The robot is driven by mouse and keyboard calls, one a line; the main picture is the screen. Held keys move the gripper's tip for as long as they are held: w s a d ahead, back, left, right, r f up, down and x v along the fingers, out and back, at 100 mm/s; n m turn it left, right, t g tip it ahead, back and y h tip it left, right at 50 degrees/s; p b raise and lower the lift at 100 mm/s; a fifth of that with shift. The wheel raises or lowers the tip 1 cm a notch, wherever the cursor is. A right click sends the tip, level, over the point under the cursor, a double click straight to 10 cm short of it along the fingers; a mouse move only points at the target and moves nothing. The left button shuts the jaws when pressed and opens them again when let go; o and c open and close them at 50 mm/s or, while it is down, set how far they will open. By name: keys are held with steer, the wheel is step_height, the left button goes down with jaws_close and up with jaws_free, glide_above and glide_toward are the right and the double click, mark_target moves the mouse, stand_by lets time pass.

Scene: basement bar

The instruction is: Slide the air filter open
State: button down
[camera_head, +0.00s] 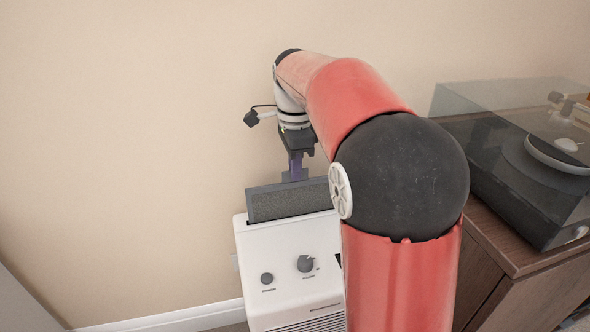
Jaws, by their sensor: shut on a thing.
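A white box-shaped unit (285,240) with two dark knobs and a slatted grille stands against the wall at the lower middle. A dark grey air filter (292,202) sticks up out of a slot in its top and stands upright. My gripper (295,176) points down and is shut on the filter at its top edge, near the middle. Its fingertips show only small and partly dark, so the exact contact is hard to see. My red arm hides the right side of the unit and part of the filter's right end.
A turntable with a clear cover (530,150) sits on a wooden cabinet (495,245) at the right, close beside my arm. The beige wall (130,130) is right behind the unit. A grey panel edge (22,305) is at the lower left. The space above the filter's left is clear.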

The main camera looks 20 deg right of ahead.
step_height(320, 180, up, 8)
steer(key=shift+r+p, duration=0.25)
steer(key=shift+p, duration=0.55)
steer(key=c, duration=1.6)
jaws_free()
steer(key=shift+o, duration=0.2)
step_height(320, 180, up, 8)
steer(key=shift+f, duration=0.1)
